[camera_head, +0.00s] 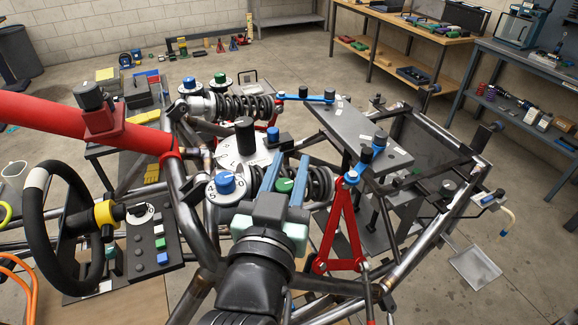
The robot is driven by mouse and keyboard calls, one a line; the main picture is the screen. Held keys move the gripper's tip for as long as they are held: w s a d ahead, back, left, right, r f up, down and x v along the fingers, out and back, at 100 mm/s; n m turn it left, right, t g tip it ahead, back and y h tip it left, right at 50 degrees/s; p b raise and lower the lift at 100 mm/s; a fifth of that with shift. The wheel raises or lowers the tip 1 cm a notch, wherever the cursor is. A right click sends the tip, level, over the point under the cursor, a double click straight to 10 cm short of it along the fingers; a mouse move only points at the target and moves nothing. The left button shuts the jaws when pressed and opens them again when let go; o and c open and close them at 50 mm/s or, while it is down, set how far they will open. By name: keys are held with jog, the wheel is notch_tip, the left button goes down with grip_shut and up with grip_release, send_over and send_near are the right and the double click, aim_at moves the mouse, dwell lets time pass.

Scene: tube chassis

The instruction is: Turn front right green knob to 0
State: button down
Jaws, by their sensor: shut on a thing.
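A green knob (285,185) sits at the near shock absorber on the tube chassis, between the two blue fingers of my gripper (290,168). My gripper is shut on this green knob, and its wrist comes in from the bottom of the picture. The fingers and gripper body hide the knob's sides and most of its dial, so I cannot read its setting. Left of it, a blue knob (226,183) stands on a round white dial with dark marks. At the far shock absorber are another green knob (220,78) and another blue knob (189,83).
A red two-legged suspension arm (342,225) stands close to the right of my gripper. A steering wheel (45,230) and button panel (150,247) are at left. A thick red tube (70,120) crosses the upper left. Workbenches (450,45) stand at the back right, with open floor between.

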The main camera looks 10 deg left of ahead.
jog(key=c, duration=0.6)
grip_release()
jog(key=shift+s, duration=0.1)
jog(key=s, duration=0.5)
jog(key=shift+s+r, duration=0.15)
jog(key=shift+s, duration=0.25)
jog(key=p, duration=0.7)
send_near(282, 191)
jog(key=shift+w, duration=0.7)
